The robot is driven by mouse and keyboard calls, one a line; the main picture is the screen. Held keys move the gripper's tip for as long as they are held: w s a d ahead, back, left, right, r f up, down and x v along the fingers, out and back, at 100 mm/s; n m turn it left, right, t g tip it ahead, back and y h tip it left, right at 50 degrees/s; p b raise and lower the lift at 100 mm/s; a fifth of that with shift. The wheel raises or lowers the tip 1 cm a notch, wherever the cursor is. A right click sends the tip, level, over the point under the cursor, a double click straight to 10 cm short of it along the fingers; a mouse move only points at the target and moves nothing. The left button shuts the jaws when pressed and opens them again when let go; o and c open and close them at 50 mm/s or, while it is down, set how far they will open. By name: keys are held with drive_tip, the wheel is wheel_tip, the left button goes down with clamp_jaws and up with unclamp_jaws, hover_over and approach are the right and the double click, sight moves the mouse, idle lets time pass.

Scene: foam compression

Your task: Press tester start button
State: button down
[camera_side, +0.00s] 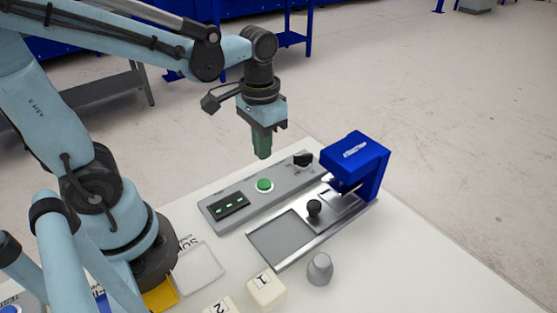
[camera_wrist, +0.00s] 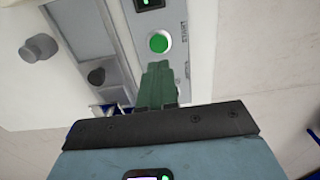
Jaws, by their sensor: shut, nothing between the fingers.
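The green start button (camera_side: 264,185) sits on the grey control panel (camera_side: 285,184) of the tester, beside a dark display with green lights (camera_side: 229,206). In the wrist view the round green button (camera_wrist: 159,42) shows just past the tips of my gripper (camera_wrist: 157,68). My gripper (camera_side: 263,155) points down, its green fingers together and empty.
The blue press head (camera_side: 355,160) stands right of the panel. A metal tray (camera_side: 283,237) with a small black knob (camera_side: 314,208) lies in front.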

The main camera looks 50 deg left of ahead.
sight(264, 182)
drive_tip(key=shift+f, duration=3.6)
drive_tip(key=shift+f, duration=0.1)
drive_tip(key=shift+f, duration=0.85)
drive_tip(key=shift+r, duration=0.15)
wheel_tip(264, 182, up, 14)
drive_tip(key=t, duration=0.2)
drive_tip(key=f+t, duration=0.1)
drive_tip(key=t, duration=0.4)
drive_tip(key=shift+w+a+f, duration=0.2)
drive_tip(key=shift+a+f, duration=0.15)
drive_tip(key=shift+f, duration=0.05)
